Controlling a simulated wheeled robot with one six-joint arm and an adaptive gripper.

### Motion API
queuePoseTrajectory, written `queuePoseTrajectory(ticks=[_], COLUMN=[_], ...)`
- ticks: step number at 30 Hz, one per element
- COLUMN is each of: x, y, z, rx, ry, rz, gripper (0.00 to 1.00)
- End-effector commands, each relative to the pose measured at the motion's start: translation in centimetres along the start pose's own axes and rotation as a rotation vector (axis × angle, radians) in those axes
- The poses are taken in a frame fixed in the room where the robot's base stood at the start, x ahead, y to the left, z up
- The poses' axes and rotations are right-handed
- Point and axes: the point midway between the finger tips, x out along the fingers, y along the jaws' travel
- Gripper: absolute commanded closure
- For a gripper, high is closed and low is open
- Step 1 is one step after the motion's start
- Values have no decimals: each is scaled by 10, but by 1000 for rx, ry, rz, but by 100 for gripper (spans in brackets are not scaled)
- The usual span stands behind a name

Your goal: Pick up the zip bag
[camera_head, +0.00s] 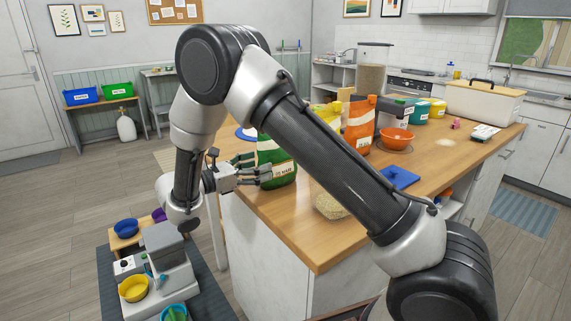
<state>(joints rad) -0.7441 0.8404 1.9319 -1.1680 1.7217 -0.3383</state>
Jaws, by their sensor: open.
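A clear bag of pale beige grain or kibble (330,207), which looks like the zip bag, lies near the front edge of the wooden counter, partly hidden by my arm. A green bag with a white label (284,170) stands upright to its left. My gripper (262,169) is open and points right at the green bag, its fingers overlapping that bag's left side in the picture. I cannot tell whether they touch it. My gripper is left of and higher in the picture than the clear bag.
The counter (290,222) also holds orange (360,125) and yellow bags, an orange bowl (397,136), a blue flat item (399,178) and a lidded bin (484,100). Bowls (133,289) and a grey appliance stand low at the left. The counter's front corner is clear.

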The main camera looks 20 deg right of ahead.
Motion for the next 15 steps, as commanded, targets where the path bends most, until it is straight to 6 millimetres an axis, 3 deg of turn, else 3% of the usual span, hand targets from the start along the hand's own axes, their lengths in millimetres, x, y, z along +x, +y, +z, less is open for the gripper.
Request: queuePoseTrajectory(ticks=[15], x=[69], y=[4], z=[5], rx=[-1], ry=[0], rz=[-4], gripper=[24])
